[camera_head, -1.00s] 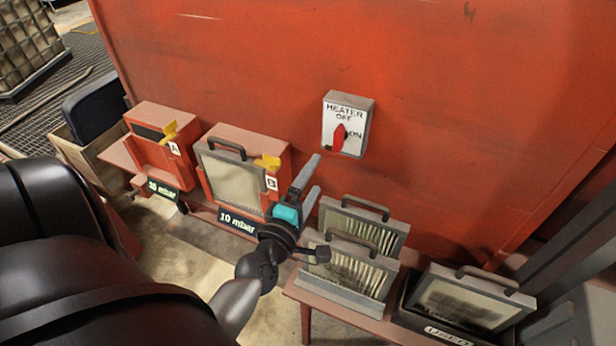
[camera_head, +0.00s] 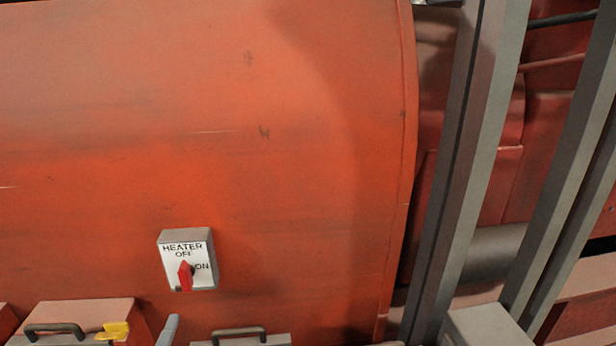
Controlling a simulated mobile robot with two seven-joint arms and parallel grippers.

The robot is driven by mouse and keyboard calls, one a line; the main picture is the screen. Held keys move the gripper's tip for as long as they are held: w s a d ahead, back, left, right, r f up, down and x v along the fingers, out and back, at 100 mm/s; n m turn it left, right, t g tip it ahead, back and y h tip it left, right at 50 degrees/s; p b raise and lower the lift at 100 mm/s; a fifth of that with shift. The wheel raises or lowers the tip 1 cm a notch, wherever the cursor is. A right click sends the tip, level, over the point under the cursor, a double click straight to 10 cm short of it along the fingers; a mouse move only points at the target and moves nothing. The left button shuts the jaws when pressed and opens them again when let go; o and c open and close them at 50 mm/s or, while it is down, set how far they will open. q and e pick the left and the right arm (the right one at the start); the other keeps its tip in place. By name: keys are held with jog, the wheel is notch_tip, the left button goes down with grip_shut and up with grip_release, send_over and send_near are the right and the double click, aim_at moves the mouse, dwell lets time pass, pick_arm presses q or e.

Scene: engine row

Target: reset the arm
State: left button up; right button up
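One grey fingertip of my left gripper (camera_head: 168,330) pokes up at the bottom edge of the head view. The rest of that gripper and its arm are below the picture, so I cannot see how far its fingers are apart or whether it holds anything. The fingertip shows below the heater switch box (camera_head: 187,259), apart from it in the picture. My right gripper is not in view.
The top of a red housing (camera_head: 80,314) with a dark handle and yellow lever (camera_head: 115,330) shows at lower left. A handled filter frame (camera_head: 240,338) is cut off at the bottom. Grey posts (camera_head: 470,170) stand at right, beyond the large red wall (camera_head: 250,130).

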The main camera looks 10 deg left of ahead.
pick_arm(q)
jog(key=s+d+f+m+g+h, duration=0.2)
jog(key=d+m+g+h, duration=0.1)
jog(key=d+m, duration=0.3)
jog(key=s+d+f+m+g+h, duration=0.1)
jog(key=d+f+m+g+h, duration=0.2)
jog(key=d+m, duration=0.35)
jog(key=s+a+f+m+g+y, duration=0.25)
jog(key=s+m+g, duration=0.55)
jog(key=s, duration=0.4)
jog(key=s+f+g+b, duration=0.15)
jog(key=f+b, duration=0.25)
jog(key=f, duration=1.2)
jog(key=s+f+b, duration=0.2)
jog(key=f+b, duration=0.3)
jog(key=f, duration=1.1)
jog(key=s+a+f+b, duration=0.1)
jog(key=s+f+b, duration=0.2)
jog(key=s+f, duration=0.4)
jog(key=s+a+f+m+b, duration=0.1)
jog(key=s+f+b, duration=0.2)
jog(key=s+f, duration=0.5)
notch_tip(320, 180, down, 6)
jog(key=shift+a+r+g+y+b, duration=0.25)
jog(key=shift+a+g+y+b, duration=0.1)
jog(key=shift+g+b, duration=0.1)
